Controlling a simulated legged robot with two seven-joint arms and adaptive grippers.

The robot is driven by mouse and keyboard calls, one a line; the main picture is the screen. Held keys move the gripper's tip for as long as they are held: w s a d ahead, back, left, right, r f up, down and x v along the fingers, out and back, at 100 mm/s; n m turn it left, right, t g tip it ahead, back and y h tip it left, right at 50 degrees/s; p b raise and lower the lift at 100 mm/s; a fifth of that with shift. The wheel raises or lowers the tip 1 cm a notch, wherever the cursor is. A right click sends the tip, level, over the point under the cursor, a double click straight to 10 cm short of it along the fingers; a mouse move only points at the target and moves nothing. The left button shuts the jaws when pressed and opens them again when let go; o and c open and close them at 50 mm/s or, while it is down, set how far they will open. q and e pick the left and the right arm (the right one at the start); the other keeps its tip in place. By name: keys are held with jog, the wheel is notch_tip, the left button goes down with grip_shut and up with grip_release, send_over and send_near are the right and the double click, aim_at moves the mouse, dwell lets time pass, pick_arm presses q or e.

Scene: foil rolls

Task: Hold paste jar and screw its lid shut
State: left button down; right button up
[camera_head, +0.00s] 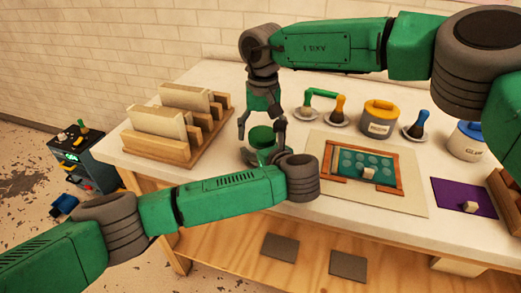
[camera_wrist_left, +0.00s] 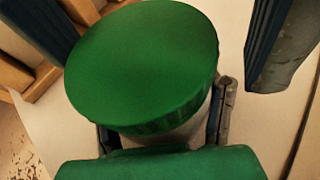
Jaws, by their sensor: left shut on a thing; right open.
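The paste jar's green lid (camera_head: 261,136) sits on top of the jar near the table's front edge; it fills much of the left wrist view (camera_wrist_left: 142,58). The pale jar body (camera_wrist_left: 178,132) shows just below the lid there; how tightly the lid is seated I cannot tell. My left gripper (camera_head: 262,155) is shut on the jar body, below the lid. My right gripper (camera_head: 262,128) points down from above and is open. Its two fingers stand apart on either side of the lid, with gaps visible in the left wrist view.
A wooden rack (camera_head: 185,137) with cream blocks stands left of the jar. Right of it lies a board with a green panel (camera_head: 347,163). Behind are brushes on dishes, a yellow-lidded jar (camera_head: 379,120) and a blue-lidded jar (camera_head: 466,142). A purple mat (camera_head: 460,192) lies at right.

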jog(key=c, duration=1.2)
jog(key=shift+m, duration=1.7)
jog(key=o, duration=1.3)
jog(key=shift+c, duration=0.2)
